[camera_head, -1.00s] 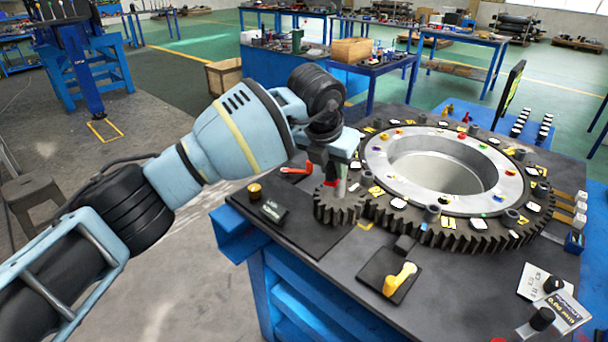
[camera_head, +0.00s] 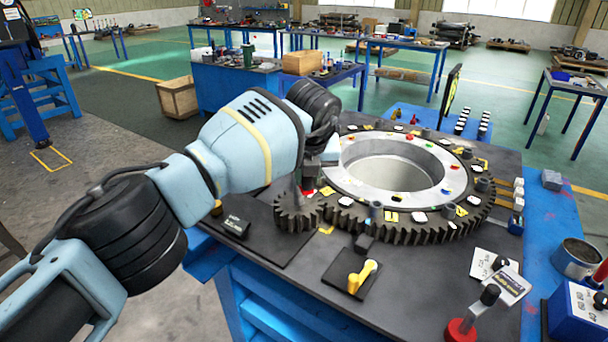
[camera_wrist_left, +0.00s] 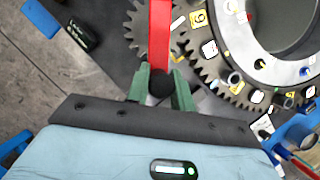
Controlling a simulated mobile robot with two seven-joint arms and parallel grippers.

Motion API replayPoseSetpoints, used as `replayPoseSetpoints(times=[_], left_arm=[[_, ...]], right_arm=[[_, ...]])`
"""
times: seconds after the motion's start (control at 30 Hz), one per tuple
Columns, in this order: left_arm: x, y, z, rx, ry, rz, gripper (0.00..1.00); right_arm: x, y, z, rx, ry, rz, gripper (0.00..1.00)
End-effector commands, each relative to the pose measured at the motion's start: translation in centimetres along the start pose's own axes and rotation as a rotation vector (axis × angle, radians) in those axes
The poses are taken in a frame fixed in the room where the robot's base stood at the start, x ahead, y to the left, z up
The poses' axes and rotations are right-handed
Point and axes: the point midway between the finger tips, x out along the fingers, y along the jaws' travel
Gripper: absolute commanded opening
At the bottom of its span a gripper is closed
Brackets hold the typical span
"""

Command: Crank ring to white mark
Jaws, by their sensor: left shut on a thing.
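The large toothed ring (camera_head: 440,232) lies flat on the dark table plate, with a bright metal collar (camera_head: 440,187) and white and yellow tags around it. A small pinion gear (camera_head: 296,214) meshes with its left side. A red crank arm (camera_wrist_left: 159,35) shows in the left wrist view over the pinion. My left gripper (camera_wrist_left: 161,86) has green fingers shut on the dark round crank knob (camera_wrist_left: 160,82). In the head view my left gripper (camera_head: 312,180) is above the pinion and largely hidden by its own wrist. I cannot single out the white mark among the white tags. My right gripper is out of view.
A yellow lever (camera_head: 362,275) on a black plate sits in front of the ring. A red-based knob (camera_head: 472,318), printed cards (camera_head: 490,264) and a metal cup (camera_head: 577,257) stand at the right. A small black box (camera_head: 236,226) lies left of the pinion.

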Motion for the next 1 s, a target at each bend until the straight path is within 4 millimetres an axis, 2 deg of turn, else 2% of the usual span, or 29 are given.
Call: replayPoseSetpoints(times=[0.33, 0.37, 0.5, 0.83, 1.0], left_arm=[[0.0, -0.4, -0.1, 0.004, -0.003, -0.009, 0.0], [0.0, -0.4, -0.1, 0.004, -0.003, -0.009, 0.26], [-0.1, -0.3, -0.1, 0.003, -0.003, -0.007, 0.44], [-0.3, -0.1, 0.1, 0.001, -0.003, -0.004, 0.45], [-2.4, -0.1, 0.2, 0.003, -0.007, -0.005, 0.45]], right_arm=[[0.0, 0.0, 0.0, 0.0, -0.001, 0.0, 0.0], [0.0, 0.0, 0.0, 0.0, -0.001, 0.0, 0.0], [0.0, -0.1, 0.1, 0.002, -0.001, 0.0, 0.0], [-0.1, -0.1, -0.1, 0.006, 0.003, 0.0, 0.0], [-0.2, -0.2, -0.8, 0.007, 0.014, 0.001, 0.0]])
